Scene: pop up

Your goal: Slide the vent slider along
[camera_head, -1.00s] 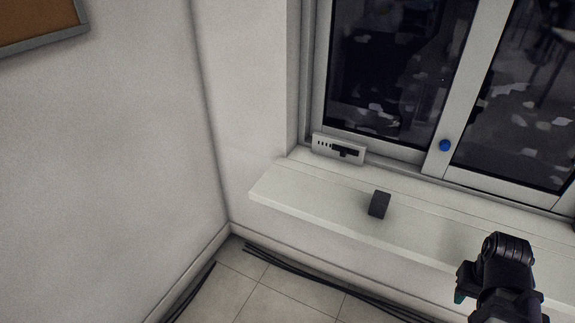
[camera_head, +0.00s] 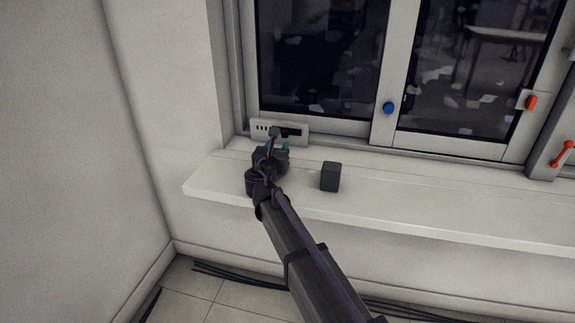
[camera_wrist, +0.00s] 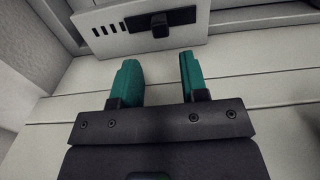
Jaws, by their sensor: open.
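The vent (camera_head: 262,126) is a light grey plate with dark slots at its left, low on the window frame above the sill. In the wrist view the vent plate (camera_wrist: 97,32) fills the top middle. Its black slider knob (camera_wrist: 160,25) stands out from a dark horizontal track (camera_wrist: 182,16). My gripper (camera_wrist: 158,68) has two teal fingers, apart and empty, pointing at the vent from just below and in front of the knob. The knob lies roughly ahead of the gap between the fingers, and the fingers appear not to touch it. In the head view my gripper (camera_head: 278,144) partly covers the vent.
A dark grey block (camera_head: 330,177) stands on the white sill (camera_head: 420,212), right of my gripper. A blue knob (camera_head: 389,108) is on the window frame. A red latch (camera_head: 531,102) and red handle (camera_head: 564,153) are farther right. The left wall is close.

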